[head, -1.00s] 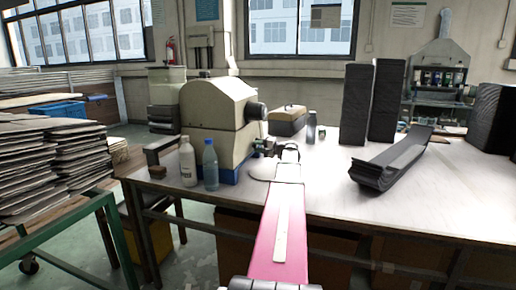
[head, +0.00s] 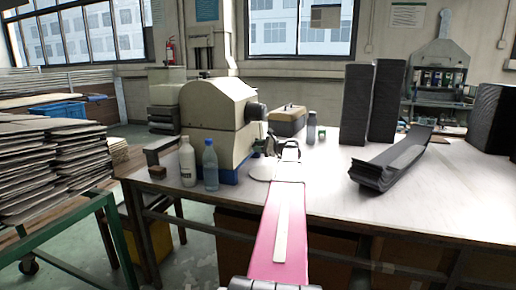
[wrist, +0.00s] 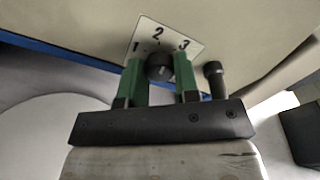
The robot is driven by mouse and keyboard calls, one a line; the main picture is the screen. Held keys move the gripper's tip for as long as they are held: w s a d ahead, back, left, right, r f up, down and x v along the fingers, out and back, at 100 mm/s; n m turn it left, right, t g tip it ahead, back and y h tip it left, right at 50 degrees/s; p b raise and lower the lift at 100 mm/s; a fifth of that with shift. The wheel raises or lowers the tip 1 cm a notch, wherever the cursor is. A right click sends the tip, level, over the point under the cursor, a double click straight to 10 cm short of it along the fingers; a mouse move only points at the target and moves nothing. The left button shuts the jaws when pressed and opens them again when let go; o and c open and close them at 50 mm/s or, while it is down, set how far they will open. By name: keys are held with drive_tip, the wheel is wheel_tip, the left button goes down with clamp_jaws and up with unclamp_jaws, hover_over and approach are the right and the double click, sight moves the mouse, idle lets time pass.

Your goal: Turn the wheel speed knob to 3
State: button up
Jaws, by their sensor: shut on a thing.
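The knob is hidden there.
A black-headed post (wrist: 214,78) stands just right of the right finger. A white bottle (head: 187,162) and a blue bottle (head: 210,166) stand in front of the machine. A toolbox (head: 288,121) and black stacks (head: 386,102) are farther right.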

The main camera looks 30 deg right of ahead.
drive_tip(key=shift+f+m+g+y, duration=0.1)
drive_tip(key=shift+m+g+y, duration=0.2)
drive_tip(key=shift+m, duration=3.3)
drive_tip(key=o, duration=0.9)
drive_tip(key=shift+d, duration=0.1)
drive_tip(key=v, duration=1)
drive_tip(key=shift+s+d, duration=0.25)
drive_tip(key=shift+s, duration=0.05)
drive_tip(key=shift+s+a, duration=0.1)
